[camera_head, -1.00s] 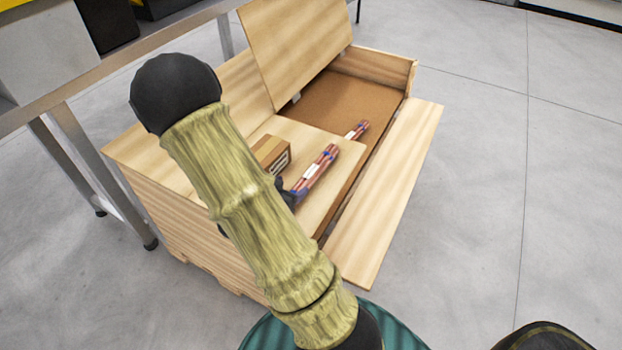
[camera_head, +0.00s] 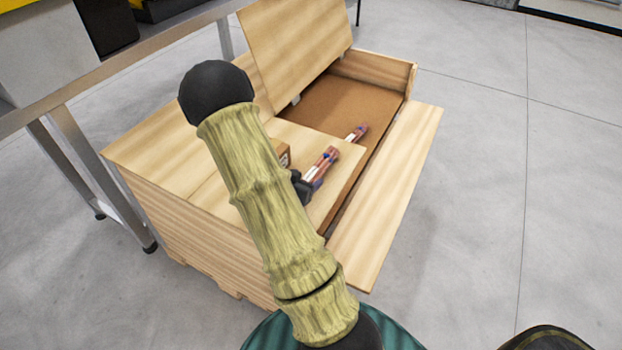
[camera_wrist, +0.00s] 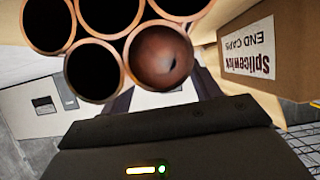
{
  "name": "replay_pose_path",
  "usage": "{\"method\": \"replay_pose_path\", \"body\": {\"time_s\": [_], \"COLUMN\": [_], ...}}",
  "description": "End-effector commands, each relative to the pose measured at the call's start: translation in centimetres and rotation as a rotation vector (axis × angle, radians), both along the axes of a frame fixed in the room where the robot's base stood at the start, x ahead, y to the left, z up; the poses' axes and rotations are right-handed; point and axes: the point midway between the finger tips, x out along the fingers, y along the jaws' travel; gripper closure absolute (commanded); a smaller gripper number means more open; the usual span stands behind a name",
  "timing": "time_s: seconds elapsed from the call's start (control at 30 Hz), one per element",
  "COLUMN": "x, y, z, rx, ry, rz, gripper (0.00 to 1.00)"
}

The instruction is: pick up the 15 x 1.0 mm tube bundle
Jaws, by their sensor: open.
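Two copper tube bundles with blue bands and white labels show in the head view. The nearer bundle (camera_head: 321,164) lies on the closed part of the wooden crate's top. The farther bundle (camera_head: 357,132) lies on the brown surface in the crate's open part. The label print is too small to read, so I cannot tell which is 15 x 1.0 mm. My gripper (camera_head: 301,187) is open at the near end of the nearer bundle, partly hidden by my arm. The wrist view shows several round tube ends (camera_wrist: 97,70) close above the gripper body; the fingertips are mostly hidden.
A cardboard box (camera_wrist: 262,60) marked "Splicewerk END CAPS" stands close beside the bundle; my arm partly hides it in the head view. The wooden crate (camera_head: 190,225) has a raised lid panel (camera_head: 295,45) behind. A metal-legged table (camera_head: 85,165) stands at left. Floor at right is clear.

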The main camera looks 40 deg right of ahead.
Motion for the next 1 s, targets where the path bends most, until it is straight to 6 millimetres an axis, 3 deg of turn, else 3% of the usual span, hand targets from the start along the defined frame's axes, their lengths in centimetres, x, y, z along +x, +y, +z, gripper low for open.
{"method": "replay_pose_path", "body": {"time_s": [0.2,0.7,1.0], "x": [0.7,0.7,0.7], "y": [-1.8,-1.7,-1.7], "z": [-0.9,-0.9,-0.9], "rx": [0.0,0.0,0.0], "ry": [0.0,0.0,0.0], "rz": [-0.001,0.0,0.001], "gripper": [0.38,0.38,0.97]}}
